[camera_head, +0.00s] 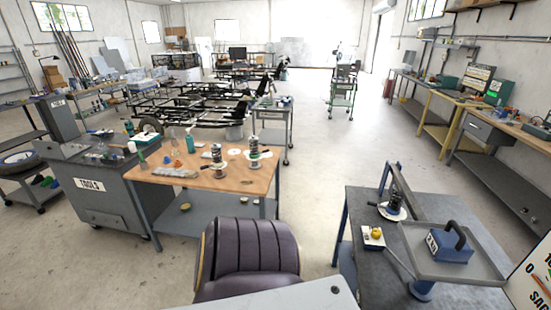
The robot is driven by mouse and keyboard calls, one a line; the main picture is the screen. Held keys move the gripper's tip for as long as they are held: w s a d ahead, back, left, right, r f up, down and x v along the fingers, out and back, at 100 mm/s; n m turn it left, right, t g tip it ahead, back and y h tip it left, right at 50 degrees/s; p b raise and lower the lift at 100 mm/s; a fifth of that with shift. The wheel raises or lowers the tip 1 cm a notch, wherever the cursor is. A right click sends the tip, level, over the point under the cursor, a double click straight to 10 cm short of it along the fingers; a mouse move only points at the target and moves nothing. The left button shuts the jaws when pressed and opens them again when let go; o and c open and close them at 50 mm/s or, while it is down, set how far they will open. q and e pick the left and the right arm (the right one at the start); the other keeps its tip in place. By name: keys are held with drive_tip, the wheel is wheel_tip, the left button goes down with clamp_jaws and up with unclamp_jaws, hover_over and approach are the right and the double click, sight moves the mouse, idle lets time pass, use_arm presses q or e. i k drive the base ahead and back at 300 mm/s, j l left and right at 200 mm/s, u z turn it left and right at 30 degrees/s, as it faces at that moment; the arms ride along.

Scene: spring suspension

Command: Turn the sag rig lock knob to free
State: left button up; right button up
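The sag rig appears to be the set-up on the grey bench (435,208) at the right. In front of the spring, a small pale box (373,243) carries a yellow knob (376,233). The knob is too small to tell which way it points. A grey tray (478,272) beside it holds a blue weight (450,246) with a dark curved handle. Neither of my grippers shows.
A dark purple padded seat (250,250) stands at the front middle. A wooden-topped table (215,185) at the left holds more spring units and small parts. A partly cut-off sign reading SAG (535,285) is at the lower right. Open floor (320,190) lies between the tables.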

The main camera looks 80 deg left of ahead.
sight(377, 233)
drive_tip(key=j+u, duration=0.55)
drive_tip(key=u, duration=0.3)
drive_tip(key=i+j+u, duration=0.1)
drive_tip(key=j+u, duration=0.15)
drive_tip(key=u, duration=0.15)
drive_tip(key=i+j+z, duration=0.1)
drive_tip(key=j+z, duration=0.7)
drive_tip(key=j, duration=0.2)
drive_tip(key=j+z, duration=0.4)
drive_tip(key=k+j+z, duration=0.1)
drive_tip(key=j+z, duration=0.3)
drive_tip(key=j, duration=0.2)
drive_tip(key=k+j+z, duration=0.2)
drive_tip(key=j+z, duration=0.2)
drive_tip(key=k+j+z, duration=0.2)
drive_tip(key=j+z, duration=0.15)
drive_tip(key=j, duration=0.15)
